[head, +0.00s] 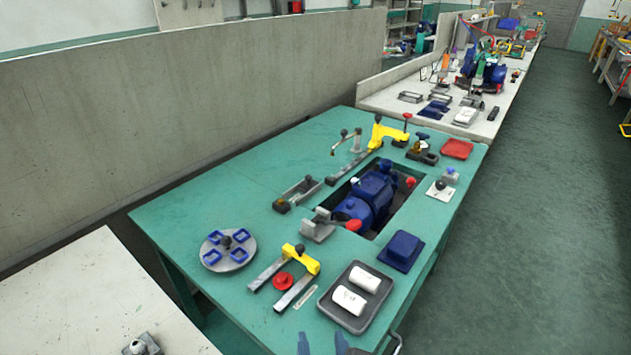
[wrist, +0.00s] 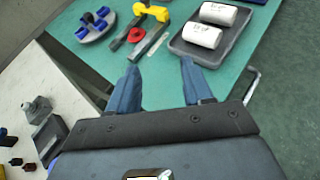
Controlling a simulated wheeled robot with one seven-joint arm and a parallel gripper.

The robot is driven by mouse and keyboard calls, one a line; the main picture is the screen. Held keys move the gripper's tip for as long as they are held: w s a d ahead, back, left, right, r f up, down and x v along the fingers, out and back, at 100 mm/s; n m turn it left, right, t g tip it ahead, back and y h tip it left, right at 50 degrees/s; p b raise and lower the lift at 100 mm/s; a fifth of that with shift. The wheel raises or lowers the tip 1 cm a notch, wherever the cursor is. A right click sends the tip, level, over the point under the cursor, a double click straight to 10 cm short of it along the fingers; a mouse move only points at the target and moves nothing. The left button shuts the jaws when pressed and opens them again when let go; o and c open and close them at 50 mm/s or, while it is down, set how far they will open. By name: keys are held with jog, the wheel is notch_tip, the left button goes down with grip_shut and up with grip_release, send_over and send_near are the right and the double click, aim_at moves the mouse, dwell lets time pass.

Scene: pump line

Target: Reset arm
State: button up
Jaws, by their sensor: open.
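My gripper (wrist: 160,85) is in the wrist view with its two blue-grey fingers spread apart and nothing between them. Its fingertips also show at the bottom edge of the head view (head: 322,344). It hangs over the near edge of the green table (head: 185,215), short of the dark tray (head: 329,306). The tray holds two white cylinders (head: 348,300) with markings. The rest of my arm is out of the head view.
A yellow-and-grey fixture (head: 306,258) with a red knob (head: 283,281) and a round grey plate (head: 241,257) with blue squares stand left of the tray. A blue pump (head: 370,197) sits in the table's cutout. A grey partition (head: 90,140) runs behind. Floor is free on the right.

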jog(key=s+d+f+m, duration=0.2)
jog(key=s+d+m, duration=1.1)
jog(key=s+m, duration=0.45)
jog(key=s+d+r+m+h, duration=0.1)
jog(key=s+d+r+m, duration=0.2)
jog(key=m, duration=0.6)
jog(key=s+d+r+m+t, duration=0.1)
jog(key=s+d+r+m, duration=0.3)
jog(key=s+r+m, duration=0.4)
jog(key=shift+s+d+m+t+h, duration=0.3)
jog(key=shift+s+m+h, duration=0.1)
jog(key=shift+m, duration=0.45)
